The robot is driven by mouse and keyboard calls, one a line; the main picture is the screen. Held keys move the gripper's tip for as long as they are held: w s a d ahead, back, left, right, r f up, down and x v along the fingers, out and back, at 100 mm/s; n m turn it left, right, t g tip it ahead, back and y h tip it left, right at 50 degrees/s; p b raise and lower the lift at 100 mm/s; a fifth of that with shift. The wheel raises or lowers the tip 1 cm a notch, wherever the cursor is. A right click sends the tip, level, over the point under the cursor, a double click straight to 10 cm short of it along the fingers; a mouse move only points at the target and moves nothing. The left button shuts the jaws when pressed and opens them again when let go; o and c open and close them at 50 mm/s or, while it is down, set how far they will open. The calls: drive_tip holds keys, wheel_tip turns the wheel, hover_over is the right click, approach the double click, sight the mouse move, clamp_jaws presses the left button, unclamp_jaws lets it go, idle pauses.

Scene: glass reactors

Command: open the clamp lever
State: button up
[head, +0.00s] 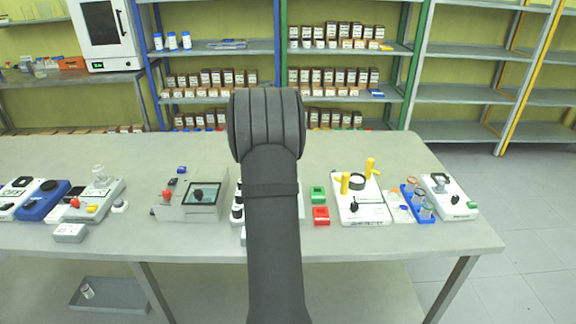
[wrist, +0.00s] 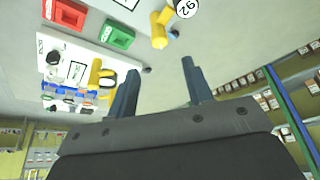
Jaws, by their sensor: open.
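My gripper (wrist: 160,88) shows in the wrist view as two dark fingers, apart with nothing between them. In the head view my own arm hides it. I cannot tell for certain which part is the clamp lever. A yellow jointed piece (wrist: 160,30) shows in the wrist view beyond the fingers, near a round white label reading 92. A white unit at the far right (head: 450,200) has a dark loop-shaped part (head: 439,180).
A green box (head: 318,194) and a red box (head: 321,216) sit right of my arm. A blue rack (head: 413,205) with vials stands between the right units. Several devices occupy the table's left. The grey table's (head: 110,155) rear strip is mostly clear; shelves stand behind.

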drive_tip(key=x, duration=0.9)
drive_tip(key=shift+w+f, duration=0.1)
drive_tip(key=shift+f, duration=0.2)
drive_tip(key=c, duration=1)
